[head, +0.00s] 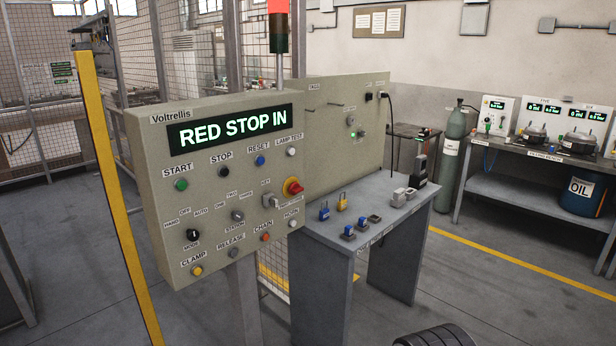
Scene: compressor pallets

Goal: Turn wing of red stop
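The panel's display (230,130) reads RED STOP IN in pale green letters.
A grey table (350,210) right of the panel holds blue and yellow padlocks and small grey blocks. Open floor lies right of the table.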

